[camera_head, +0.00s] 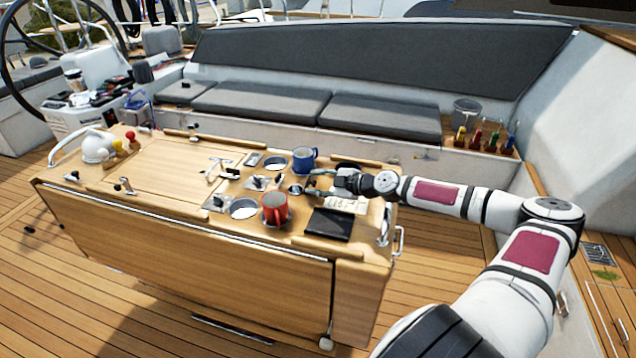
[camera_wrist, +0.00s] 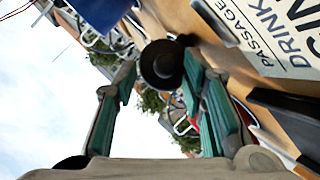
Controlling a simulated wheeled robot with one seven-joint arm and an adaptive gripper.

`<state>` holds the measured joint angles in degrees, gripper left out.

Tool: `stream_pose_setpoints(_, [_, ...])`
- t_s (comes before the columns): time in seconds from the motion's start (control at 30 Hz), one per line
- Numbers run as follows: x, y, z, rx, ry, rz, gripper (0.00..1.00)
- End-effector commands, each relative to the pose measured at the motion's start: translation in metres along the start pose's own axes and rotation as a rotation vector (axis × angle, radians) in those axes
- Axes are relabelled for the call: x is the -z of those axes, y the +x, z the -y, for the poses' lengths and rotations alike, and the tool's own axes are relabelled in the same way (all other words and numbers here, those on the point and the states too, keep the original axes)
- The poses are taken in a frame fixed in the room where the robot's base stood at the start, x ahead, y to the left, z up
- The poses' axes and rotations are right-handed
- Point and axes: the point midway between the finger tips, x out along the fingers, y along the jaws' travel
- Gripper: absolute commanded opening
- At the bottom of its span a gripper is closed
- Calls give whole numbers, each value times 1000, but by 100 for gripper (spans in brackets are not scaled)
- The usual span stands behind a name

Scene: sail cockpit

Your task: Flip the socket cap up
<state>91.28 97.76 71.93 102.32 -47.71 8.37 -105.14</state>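A dark round cap-like disc (camera_wrist: 162,64), which looks like the socket cap, shows in the wrist view at the far end of my fingers. It lies between the fingertips, close to the right finger in that picture; I cannot tell whether they touch. In the head view, my gripper (camera_head: 314,181) is low over the right part of the wooden cockpit table (camera_head: 190,255), and a small round fitting (camera_head: 295,189) shows by its tips. The two green-padded fingers stand apart with a clear gap. The cap's hinge and exact tilt are not clear.
A blue mug (camera_head: 303,160) stands just behind the gripper, and a red mug (camera_head: 274,209) in front of it. A black flat tablet (camera_head: 329,224) and a printed card (camera_head: 341,203) lie to the right. Empty cup holders (camera_head: 244,209) are nearby.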

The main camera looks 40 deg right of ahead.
Motion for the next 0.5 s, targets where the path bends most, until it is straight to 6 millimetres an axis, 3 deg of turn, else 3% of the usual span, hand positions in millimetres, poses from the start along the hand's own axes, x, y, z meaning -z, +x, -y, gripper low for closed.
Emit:
stream_pose_setpoints(0.27, [4,-3,-5,0,-2,0,38])
stream_pose_setpoints(0.5, [27,-17,-33,-1,-7,2,38])
